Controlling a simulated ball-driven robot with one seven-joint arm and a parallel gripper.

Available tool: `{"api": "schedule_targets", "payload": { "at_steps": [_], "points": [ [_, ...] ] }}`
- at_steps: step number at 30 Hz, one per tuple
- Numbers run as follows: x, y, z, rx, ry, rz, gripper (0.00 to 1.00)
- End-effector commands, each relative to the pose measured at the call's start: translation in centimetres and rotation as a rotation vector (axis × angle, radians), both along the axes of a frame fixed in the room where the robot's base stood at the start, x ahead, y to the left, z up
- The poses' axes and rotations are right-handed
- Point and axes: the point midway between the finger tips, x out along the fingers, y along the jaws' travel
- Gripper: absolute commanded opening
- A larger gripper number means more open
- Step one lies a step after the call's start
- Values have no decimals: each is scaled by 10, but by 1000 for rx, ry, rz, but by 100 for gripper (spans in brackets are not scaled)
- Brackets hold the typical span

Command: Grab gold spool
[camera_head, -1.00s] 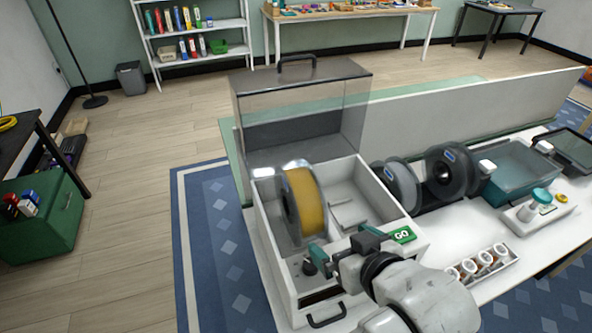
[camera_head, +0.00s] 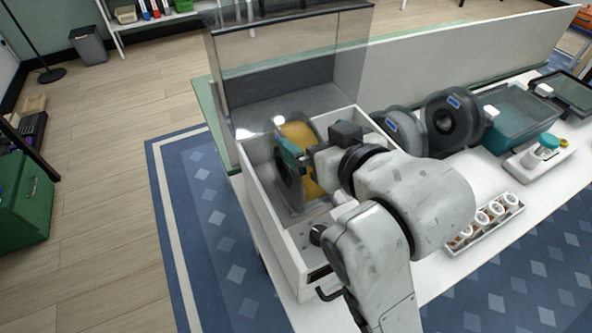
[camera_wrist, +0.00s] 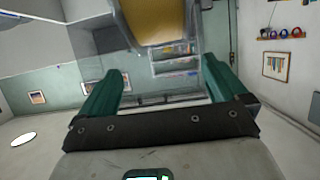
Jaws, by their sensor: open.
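The gold spool (camera_head: 298,133) stands upright in an open white box (camera_head: 262,218), with a clear dark flange on its left. My gripper (camera_head: 291,160) is at the spool's near side in the head view, covering part of it. Its teal fingers are open. In the wrist view, the gold spool (camera_wrist: 158,22) shows at the top, beyond and above the gap between the open fingers (camera_wrist: 160,78). Nothing is between the fingers. I cannot tell whether a finger touches the spool.
The box's clear lid (camera_head: 290,65) stands raised behind the spool. Dark and grey spools (camera_head: 447,122) stand to the right on the white table, near a teal bin (camera_head: 522,128) and a tray of small jars (camera_head: 487,222).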

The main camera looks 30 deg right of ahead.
Motion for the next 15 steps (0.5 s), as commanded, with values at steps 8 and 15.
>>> {"api": "schedule_targets", "payload": {
  "at_steps": [8, 15],
  "points": [
    [26, 1, -11, 0, 3, 1, 99],
    [52, 4, -22, -1, 5, 0, 99]
  ]
}}
